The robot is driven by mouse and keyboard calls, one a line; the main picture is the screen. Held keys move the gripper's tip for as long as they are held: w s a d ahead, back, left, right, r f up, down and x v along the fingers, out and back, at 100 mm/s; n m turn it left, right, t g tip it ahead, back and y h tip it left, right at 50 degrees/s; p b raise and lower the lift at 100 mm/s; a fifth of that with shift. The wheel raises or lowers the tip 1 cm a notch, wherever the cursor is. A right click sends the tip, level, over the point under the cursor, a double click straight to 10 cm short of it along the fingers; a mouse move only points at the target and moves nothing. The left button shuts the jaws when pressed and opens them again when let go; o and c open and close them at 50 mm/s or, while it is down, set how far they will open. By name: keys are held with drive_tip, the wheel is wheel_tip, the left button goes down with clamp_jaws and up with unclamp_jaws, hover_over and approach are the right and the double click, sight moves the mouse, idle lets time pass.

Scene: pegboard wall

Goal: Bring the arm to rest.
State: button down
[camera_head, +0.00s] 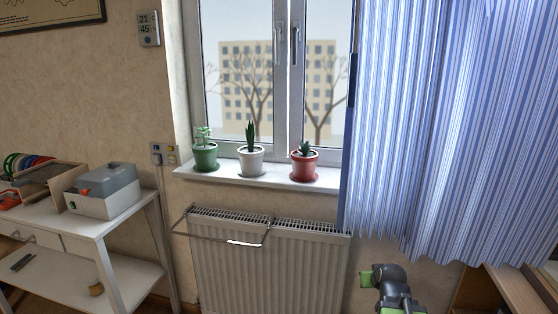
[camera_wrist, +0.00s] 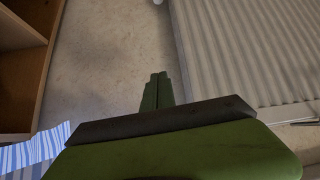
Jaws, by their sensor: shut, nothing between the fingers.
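My gripper (camera_wrist: 156,78) is shut and empty in the wrist view. Its two green fingers lie side by side, with the dark and green gripper body below them in the picture. The fingers point along the bare wall, between the radiator and a wooden shelf unit. In the head view, part of my dark and green arm (camera_head: 391,285) shows at the bottom right, in front of the wall and below the curtain. The rest of the arm is cut off by the picture's edge.
The radiator (camera_head: 270,265) with a rail stands left of my arm. The striped curtain (camera_head: 450,130) hangs above and right of it. Wooden furniture (camera_wrist: 22,70) is on the other side. Three potted plants stand on the windowsill (camera_head: 225,173). A white table (camera_head: 120,216) is at far left.

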drive_tip(key=s+a+f+n+g+y, duration=0.1)
drive_tip(key=s+a+f+g, duration=0.25)
drive_tip(key=s+a, duration=0.45)
drive_tip(key=s+a+f+g+y, duration=0.1)
drive_tip(key=s+a+f+g, duration=0.3)
drive_tip(key=a, duration=0.7)
wheel_tip(320, 180, up, 28)
drive_tip(key=s+g+p, duration=0.1)
drive_tip(key=s+p, duration=0.1)
drive_tip(key=p, duration=2.5)
